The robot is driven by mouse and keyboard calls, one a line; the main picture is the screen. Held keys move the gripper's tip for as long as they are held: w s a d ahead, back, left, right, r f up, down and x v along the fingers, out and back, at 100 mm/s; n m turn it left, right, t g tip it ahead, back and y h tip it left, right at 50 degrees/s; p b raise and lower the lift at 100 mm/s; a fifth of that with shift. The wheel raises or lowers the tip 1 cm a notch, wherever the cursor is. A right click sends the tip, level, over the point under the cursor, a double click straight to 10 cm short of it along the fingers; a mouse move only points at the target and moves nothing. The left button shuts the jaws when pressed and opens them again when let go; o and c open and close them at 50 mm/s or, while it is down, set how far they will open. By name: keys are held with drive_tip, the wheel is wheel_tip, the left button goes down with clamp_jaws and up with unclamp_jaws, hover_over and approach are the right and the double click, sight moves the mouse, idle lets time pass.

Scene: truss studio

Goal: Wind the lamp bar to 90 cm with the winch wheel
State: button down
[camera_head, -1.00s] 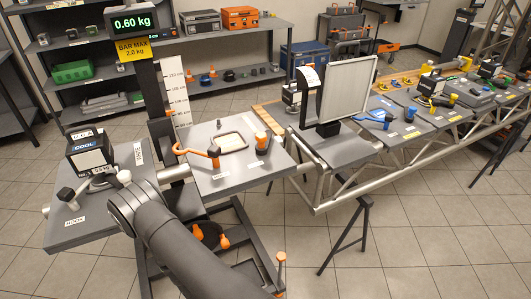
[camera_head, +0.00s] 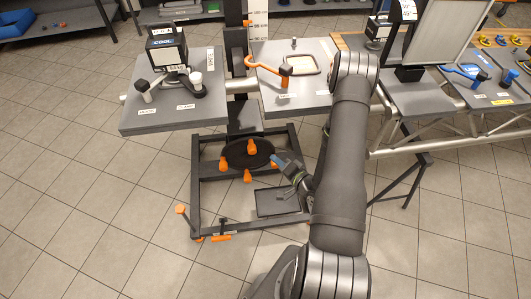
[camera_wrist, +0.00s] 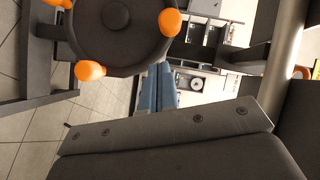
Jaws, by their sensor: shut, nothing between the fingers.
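The winch wheel (camera_head: 236,158) is a black disc with several orange knobs, low in a dark floor frame. It also shows at the top of the wrist view (camera_wrist: 125,52), with a knob on either side of my gripper's line. My gripper (camera_head: 277,159) has blue fingers and is just right of the wheel; its fingers (camera_wrist: 161,75) are shut and empty, close to the rim. Whether they touch it is unclear. A silver bar (camera_head: 243,86), probably the lamp bar, crosses the dark mast between two grey boards. The height scale (camera_head: 258,22) is on the mast, with an orange mark (camera_head: 247,23) beside it; the exact reading is unclear.
The left board (camera_head: 165,122) carries a boxed device (camera_head: 167,50) and clamps. The right board holds an orange-handled tool (camera_head: 268,64). My arm passes close to the right board. A dark tray (camera_head: 282,203) is beside the wheel. The tiled floor at left is open.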

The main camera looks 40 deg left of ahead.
drive_tip(key=w+d+r+g+y, duration=0.1)
drive_tip(key=w+d+r+g, duration=0.15)
drive_tip(key=d, duration=0.45)
drive_tip(key=s+a+f, duration=0.2)
drive_tip(key=a, duration=1)
drive_tip(key=shift+s+a+f+m, duration=0.15)
drive_tip(key=shift+a+f+m, duration=0.05)
drive_tip(key=shift+m, duration=0.2)
drive_tip(key=n+t+h, duration=0.5)
drive_tip(key=n+h, duration=0.2)
drive_tip(key=h, duration=0.2)
hover_over(221, 165)
drive_tip(key=d, duration=0.4)
wheel_tip(221, 165, down, 2)
drive_tip(key=shift+s+a+f, duration=0.4)
drive_tip(key=shift+a+f, duration=0.05)
drive_tip(key=shift+f, duration=0.15)
drive_tip(key=shift+s+a+f, duration=0.35)
drive_tip(key=shift+a+f, duration=0.1)
drive_tip(key=shift+f, duration=0.15)
drive_tip(key=shift+s+a+f, duration=0.15)
drive_tip(key=shift+f, duration=0.25)
drive_tip(key=shift+s+a+f, duration=0.1)
drive_tip(key=shift+f, duration=0.25)
